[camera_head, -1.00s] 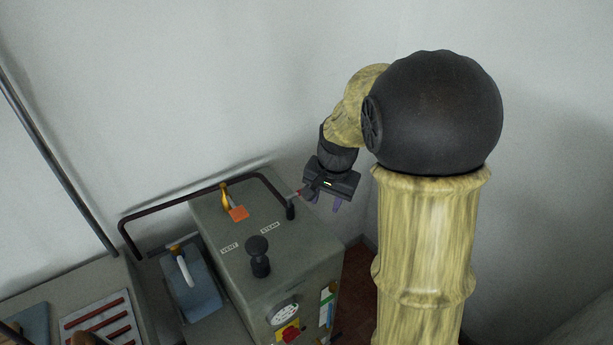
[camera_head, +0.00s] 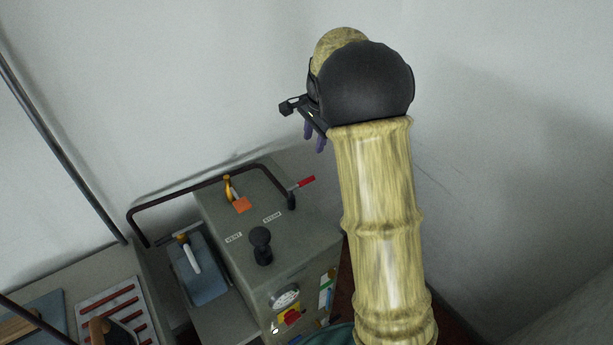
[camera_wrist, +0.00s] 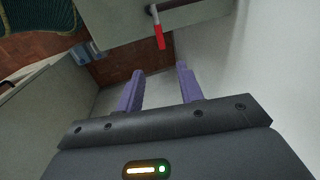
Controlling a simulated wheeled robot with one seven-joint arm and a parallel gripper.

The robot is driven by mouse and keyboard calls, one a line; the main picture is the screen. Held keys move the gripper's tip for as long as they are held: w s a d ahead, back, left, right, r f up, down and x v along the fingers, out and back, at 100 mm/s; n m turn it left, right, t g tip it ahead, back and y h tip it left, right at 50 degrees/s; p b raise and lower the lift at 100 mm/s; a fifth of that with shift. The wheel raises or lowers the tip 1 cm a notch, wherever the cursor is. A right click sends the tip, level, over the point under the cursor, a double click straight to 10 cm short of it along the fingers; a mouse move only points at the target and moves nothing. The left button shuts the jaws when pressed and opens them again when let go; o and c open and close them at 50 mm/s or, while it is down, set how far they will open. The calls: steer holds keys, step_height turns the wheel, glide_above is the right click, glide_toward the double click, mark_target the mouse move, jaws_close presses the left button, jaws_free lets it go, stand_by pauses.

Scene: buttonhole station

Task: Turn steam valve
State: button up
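A grey machine box (camera_head: 300,240) carries a black knob (camera_head: 261,246) on its top, with a VENT label (camera_head: 234,237) and a STEAM label (camera_head: 272,217) behind it. A lever with a red handle (camera_head: 304,182) sticks out to the right at the box's back right corner. The red handle also shows in the wrist view (camera_wrist: 160,36), beyond my fingertips. I cannot tell for sure which control is the steam valve. My gripper (camera_head: 314,136) is above and behind the red handle, apart from it. Its two purple fingers (camera_wrist: 159,80) are spread with nothing between them.
A dark bent rail (camera_head: 190,186) runs along the machine's back. A yellow lever with an orange tag (camera_head: 242,204) stands near it. A blue pad (camera_head: 203,278) and a rack with red bars (camera_head: 118,308) lie to the left. The white wall (camera_head: 220,80) is close behind.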

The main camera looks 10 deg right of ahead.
mark_target(306, 180)
steer(key=w+f+p, duration=0.1)
steer(key=f, duration=0.4)
steer(key=w+f+p, duration=0.1)
steer(key=f, duration=0.5)
steer(key=w+a+f+p, duration=0.1)
steer(key=f+p, duration=0.1)
steer(key=f, duration=0.3)
steer(key=shift+a+f, duration=0.1)
steer(key=shift+f, duration=0.2)
steer(key=shift+c, duration=0.3)
jaws_close()
